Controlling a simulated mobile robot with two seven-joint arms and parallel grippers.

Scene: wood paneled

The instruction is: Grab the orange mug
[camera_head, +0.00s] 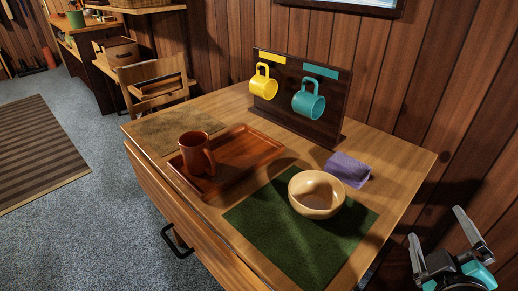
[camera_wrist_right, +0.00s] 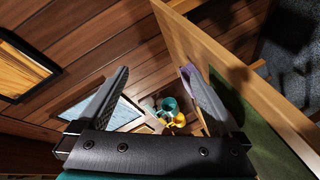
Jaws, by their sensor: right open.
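The orange mug (camera_head: 197,157), a dark reddish orange, stands upright on a brown wooden tray (camera_head: 245,160) at the left part of the table. Its handle faces the front right. My right gripper (camera_head: 437,228) is open and empty at the lower right, beyond the table's right edge and far from the mug. Its two spread fingers also show in the right wrist view (camera_wrist_right: 154,72), where I cannot make out the orange mug. My left gripper is not in view.
A yellow mug (camera_head: 263,85) and a teal mug (camera_head: 309,101) hang on an upright dark rack (camera_head: 330,118) at the back. A bowl (camera_head: 316,193) stands on a green mat (camera_head: 270,225). A purple object (camera_head: 348,169) lies behind it. The wooden table (camera_head: 400,160) meets a paneled wall.

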